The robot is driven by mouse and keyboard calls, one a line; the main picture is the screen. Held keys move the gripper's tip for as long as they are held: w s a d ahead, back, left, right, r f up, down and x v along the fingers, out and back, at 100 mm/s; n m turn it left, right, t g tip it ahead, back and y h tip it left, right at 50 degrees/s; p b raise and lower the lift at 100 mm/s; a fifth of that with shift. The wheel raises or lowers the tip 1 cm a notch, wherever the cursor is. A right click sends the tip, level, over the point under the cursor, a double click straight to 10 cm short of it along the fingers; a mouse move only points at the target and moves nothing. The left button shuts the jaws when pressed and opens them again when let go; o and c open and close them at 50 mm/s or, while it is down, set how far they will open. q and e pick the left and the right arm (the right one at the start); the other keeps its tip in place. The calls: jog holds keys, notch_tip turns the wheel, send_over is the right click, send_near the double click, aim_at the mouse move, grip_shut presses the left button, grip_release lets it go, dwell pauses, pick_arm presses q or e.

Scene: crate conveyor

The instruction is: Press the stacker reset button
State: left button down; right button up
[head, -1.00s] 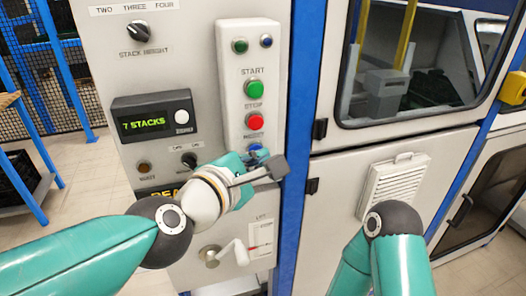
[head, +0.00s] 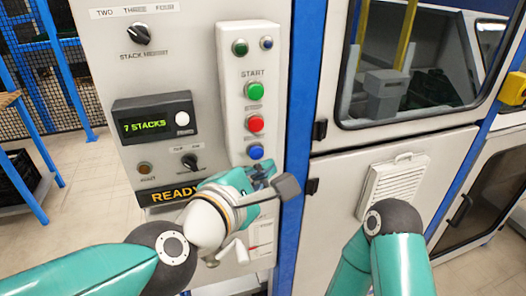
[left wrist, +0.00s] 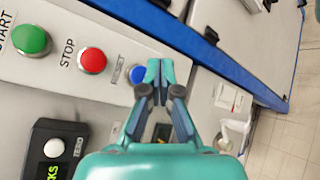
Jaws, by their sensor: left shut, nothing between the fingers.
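The blue reset button (head: 255,151) is the lowest on the light control strip (head: 237,100), under the red stop button (head: 256,123) and the green start button (head: 254,90). In the left wrist view the reset button (left wrist: 138,72) shows just beside the fingertips and is partly covered. My left gripper (head: 264,172) is shut and empty, just below the reset button in the head view. Whether the tips touch it I cannot tell. My right gripper is out of the head view; only part of that arm shows.
A counter (head: 153,119) reads "7 STACKS", with a white button on it. A yellow "READY" display (head: 172,194) is partly hidden behind my left arm. A blue post (head: 296,120) stands right of the panel.

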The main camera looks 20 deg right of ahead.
pick_arm(q)
jog(key=s, duration=0.3)
jog(key=shift+s+p, duration=0.35)
jog(key=shift+p, duration=0.05)
dwell(0.3)
